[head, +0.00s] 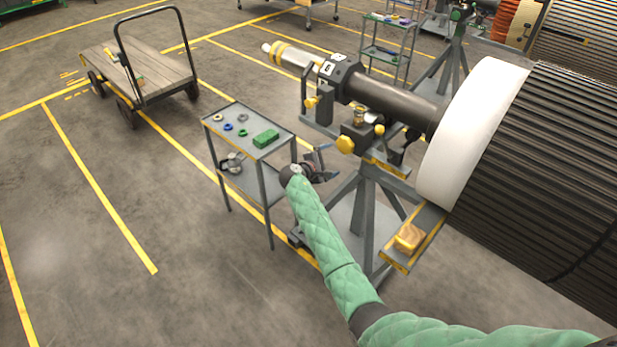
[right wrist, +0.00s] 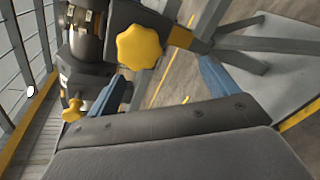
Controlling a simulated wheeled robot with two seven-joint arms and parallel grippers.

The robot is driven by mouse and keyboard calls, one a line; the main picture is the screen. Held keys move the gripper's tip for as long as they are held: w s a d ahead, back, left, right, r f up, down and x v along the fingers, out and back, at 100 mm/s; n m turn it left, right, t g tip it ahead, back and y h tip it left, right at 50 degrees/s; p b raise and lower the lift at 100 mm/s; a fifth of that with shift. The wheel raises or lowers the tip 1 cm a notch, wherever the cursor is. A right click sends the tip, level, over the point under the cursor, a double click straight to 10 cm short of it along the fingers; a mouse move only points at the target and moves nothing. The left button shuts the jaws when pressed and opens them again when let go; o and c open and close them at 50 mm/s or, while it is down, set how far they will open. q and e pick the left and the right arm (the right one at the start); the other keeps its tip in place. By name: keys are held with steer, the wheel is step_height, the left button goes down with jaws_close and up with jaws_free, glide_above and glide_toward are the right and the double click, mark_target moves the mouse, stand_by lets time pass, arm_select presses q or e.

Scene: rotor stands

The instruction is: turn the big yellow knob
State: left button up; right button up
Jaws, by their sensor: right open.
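The big yellow knob (head: 345,145) is on the side of the dark block on the rotor stand, below the dark shaft. In the right wrist view the lobed knob (right wrist: 139,46) faces me at the upper middle, beyond the fingers and nearer the left one. My right gripper (head: 325,164) is open and empty, a little below and left of the knob and apart from it. Its blue fingers (right wrist: 165,80) stand wide apart at either side in the right wrist view. My left gripper is not in view.
A smaller yellow knob (right wrist: 72,110) is at the left in the right wrist view. A grey shelf cart (head: 272,152) with rings and a green box stands left of my gripper. The stand's legs (head: 367,215) are close on the right. Open floor lies at left.

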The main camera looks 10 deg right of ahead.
mark_target(343, 147)
steer(key=w+d+n+p, duration=0.1)
steer(key=n, duration=0.2)
steer(key=w+d+n+t+h+p, duration=0.1)
steer(key=w+d+n, duration=0.1)
steer(key=n, duration=0.1)
steer(key=w+d+r+n+h+p, duration=0.1)
steer(key=d+n, duration=0.1)
steer(key=n, duration=0.1)
steer(key=shift+w+t, duration=0.4)
steer(key=shift+x, duration=0.8)
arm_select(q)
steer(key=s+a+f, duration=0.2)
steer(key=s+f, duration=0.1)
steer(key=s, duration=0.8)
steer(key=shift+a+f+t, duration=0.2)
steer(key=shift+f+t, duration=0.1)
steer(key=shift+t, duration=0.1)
arm_select(e)
steer(key=shift+f, duration=0.1)
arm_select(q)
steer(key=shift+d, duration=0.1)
arm_select(e)
steer(key=c, duration=1)
